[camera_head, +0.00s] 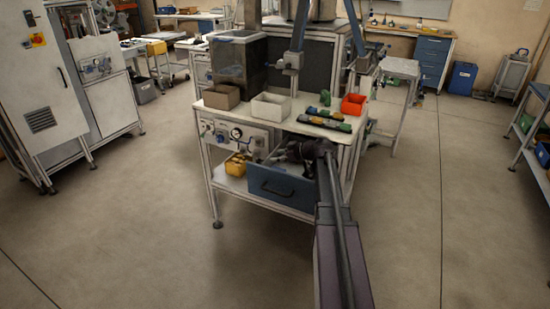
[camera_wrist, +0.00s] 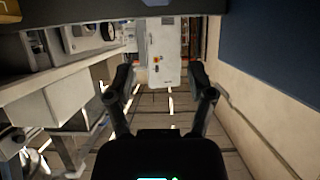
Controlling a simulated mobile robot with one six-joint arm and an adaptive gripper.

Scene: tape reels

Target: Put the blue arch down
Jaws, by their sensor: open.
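My gripper (camera_head: 287,154) is at the workbench, above the open blue-fronted drawer (camera_head: 283,188) in the head view. In the wrist view its two dark fingers stand wide apart, and the space between the fingertips (camera_wrist: 160,78) holds nothing. I cannot make out a blue arch in either view. The inside of the drawer is mostly hidden behind my arm and the drawer front.
The benchtop holds a brown bin (camera_head: 221,97), a white bin (camera_head: 271,106), a red bin (camera_head: 353,104), a green object (camera_head: 325,97) and multicoloured strips (camera_head: 324,119). A yellow bin (camera_head: 237,165) sits on the lower shelf. The floor in front is clear.

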